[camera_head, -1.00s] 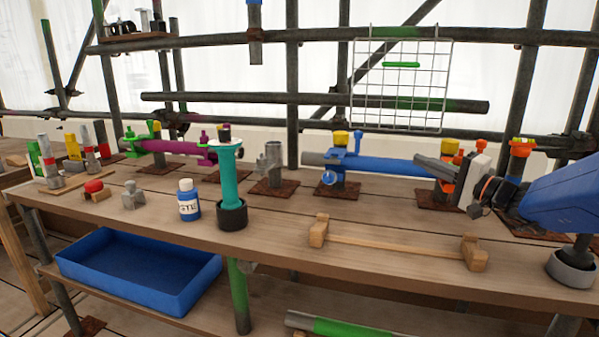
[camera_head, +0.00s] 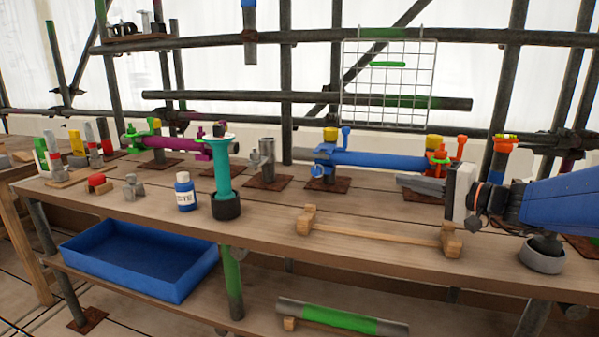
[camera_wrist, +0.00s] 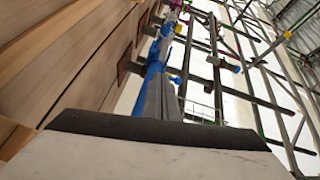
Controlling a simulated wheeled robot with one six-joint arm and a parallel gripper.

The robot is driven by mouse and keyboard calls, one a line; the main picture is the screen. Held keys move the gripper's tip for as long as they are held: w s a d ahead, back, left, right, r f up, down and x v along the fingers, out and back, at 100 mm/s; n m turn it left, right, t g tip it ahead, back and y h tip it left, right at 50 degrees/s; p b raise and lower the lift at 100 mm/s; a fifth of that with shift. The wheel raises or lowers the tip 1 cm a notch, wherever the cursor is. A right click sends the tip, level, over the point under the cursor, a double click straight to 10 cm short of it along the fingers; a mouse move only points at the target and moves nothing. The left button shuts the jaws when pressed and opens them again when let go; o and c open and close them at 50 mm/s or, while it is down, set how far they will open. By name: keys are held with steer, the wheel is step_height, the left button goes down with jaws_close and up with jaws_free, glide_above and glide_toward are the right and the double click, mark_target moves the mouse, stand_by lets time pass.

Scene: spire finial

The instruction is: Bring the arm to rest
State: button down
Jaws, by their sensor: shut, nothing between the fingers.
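My gripper (camera_head: 422,186) is at the right of the head view, held above the bench (camera_head: 265,232) and pointing left. Its grey fingers are together with nothing between them. In the wrist view the shut fingers (camera_wrist: 163,98) point along the bench toward the blue tube assembly. In the head view the blue tube (camera_head: 375,159) on its stand lies behind and left of the fingers, apart from them as far as I can tell. The blue arm link (camera_head: 570,205) behind the gripper is mine.
A wooden rest (camera_head: 375,233) lies in front of my gripper. A grey cup (camera_head: 542,255) stands below my arm. A teal cylinder (camera_head: 222,178), a blue bottle (camera_head: 185,192) and a purple tube (camera_head: 180,146) stand farther left. A wire grid (camera_head: 388,85) hangs behind. A blue tray (camera_head: 138,262) sits on the lower shelf.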

steer(key=s+a+f+n+g, duration=0.1)
steer(key=s+a+f, duration=0.1)
steer(key=s, duration=0.1)
steer(key=s+a+f+n+g, duration=0.1)
steer(key=s+a+f+g, duration=0.1)
steer(key=s, duration=0.1)
steer(key=s+a+f+g+h, duration=0.1)
steer(key=s+a+f, duration=0.1)
steer(key=s+a, duration=0.1)
steer(key=shift+f+n+g, duration=0.25)
steer(key=shift+n+g, duration=0.05)
steer(key=shift+n, duration=0.1)
steer(key=s+d+f+n+g+h, duration=0.2)
steer(key=s+f+n+g+h, duration=0.3)
steer(key=s+f, duration=0.8)
steer(key=s+d+t+h, duration=0.2)
steer(key=s+d+h, duration=0.4)
steer(key=s+d, duration=0.1)
steer(key=shift+s+f, duration=0.2)
steer(key=shift+f, duration=0.25)
